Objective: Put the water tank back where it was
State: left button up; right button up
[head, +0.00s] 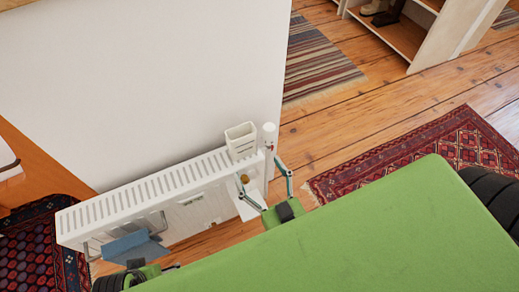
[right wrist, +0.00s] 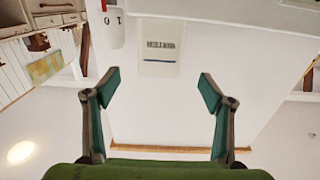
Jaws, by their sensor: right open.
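The water tank (head: 241,143) is a white, narrow, open-topped box. In the head view it is at the right end of the slotted white radiator (head: 150,190), with its upper part above the radiator top. In the right wrist view the tank (right wrist: 161,48) shows a face with dark lettering and a blue line. My right gripper (head: 262,172) is open and empty, in front of the radiator's right end and apart from the tank. In the right wrist view its spread fingers (right wrist: 160,80) frame the space before the tank. My left gripper (head: 160,269) is mostly hidden at lower left.
A white cylindrical valve knob (head: 269,131) stands close to the tank's right side. A blue item (head: 132,246) hangs at the radiator's left front. A patterned red rug (head: 400,155) lies on the wooden floor at right. A white shelf (head: 440,40) stands at the back right.

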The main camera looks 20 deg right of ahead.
jog(key=s+d+f+n+g, duration=0.2)
jog(key=s+f+g, duration=0.1)
jog(key=f+g, duration=0.8)
jog(key=s+d+f+g, duration=0.2)
jog(key=s+d+g, duration=0.1)
jog(key=s, duration=0.4)
jog(key=shift+s+g, duration=0.35)
jog(key=shift+g, duration=0.15)
jog(key=shift+f, duration=0.15)
pick_arm(q)
jog(key=shift+s+f, duration=0.1)
pick_arm(e)
jog(key=shift+a, duration=0.1)
